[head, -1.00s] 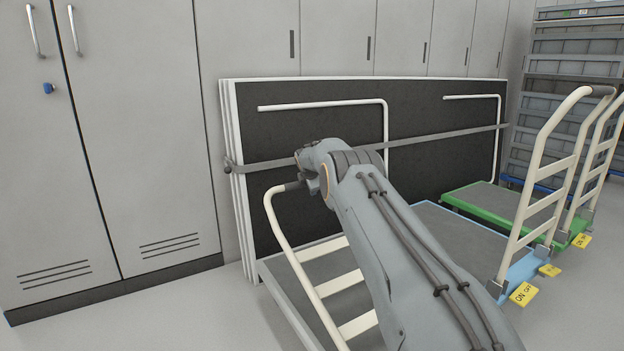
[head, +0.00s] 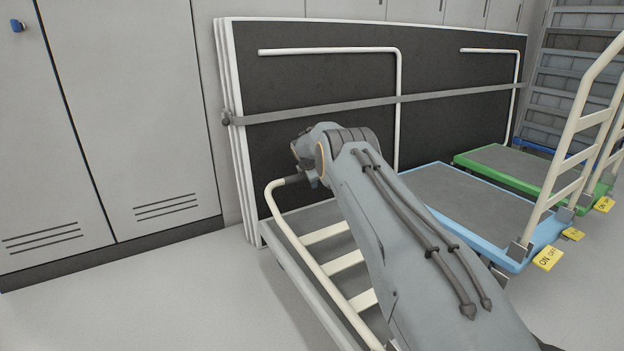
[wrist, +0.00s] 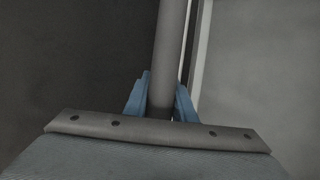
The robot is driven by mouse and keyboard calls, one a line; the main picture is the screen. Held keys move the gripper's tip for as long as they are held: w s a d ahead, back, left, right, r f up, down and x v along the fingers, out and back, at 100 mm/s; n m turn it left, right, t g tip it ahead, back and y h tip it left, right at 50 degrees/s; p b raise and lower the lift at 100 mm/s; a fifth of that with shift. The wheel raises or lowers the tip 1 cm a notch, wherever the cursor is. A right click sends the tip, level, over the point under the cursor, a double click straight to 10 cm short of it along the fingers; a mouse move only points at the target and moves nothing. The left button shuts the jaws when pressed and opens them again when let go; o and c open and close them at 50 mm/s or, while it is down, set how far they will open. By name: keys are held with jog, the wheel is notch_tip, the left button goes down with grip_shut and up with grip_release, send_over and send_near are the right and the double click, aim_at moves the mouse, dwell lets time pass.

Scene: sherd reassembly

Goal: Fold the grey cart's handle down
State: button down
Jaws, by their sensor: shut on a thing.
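The grey cart (head: 263,233) stands at the lower middle of the head view, partly behind my arm. Its cream handle (head: 306,261), with several crossbars, leans low over the grey deck, tilted well down. The lower end of the handle is cut off by the frame edge. My gripper (wrist: 161,100) is shut on the dark grip of the handle, with one blue finger on each side of the bar in the wrist view. In the head view my arm hides most of the gripper, and a short piece of dark grip (head: 293,179) shows beside it.
A blue cart (head: 517,262) and a green cart (head: 560,205) stand to the right with upright handles and yellow ON/OFF pedals (head: 548,258). Strapped dark panels (head: 300,90) stand behind the grey cart. Grey cabinets (head: 140,130) are at left. The floor at lower left is clear.

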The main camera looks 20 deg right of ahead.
jog(key=shift+w+r, duration=0.25)
jog(key=shift+r, duration=0.05)
jog(key=c, duration=1.5)
grip_release()
jog(key=shift+s+f, duration=0.1)
jog(key=shift+f, duration=0.05)
jog(key=shift+s, duration=0.1)
jog(key=p+v, duration=0.4)
jog(key=v, duration=0.2)
jog(key=shift+r, duration=0.2)
jog(key=shift+s+a+r+p, duration=0.2)
jog(key=shift+s+r+p, duration=0.25)
jog(key=shift+p, duration=0.1)
jog(key=shift+a, duration=0.1)
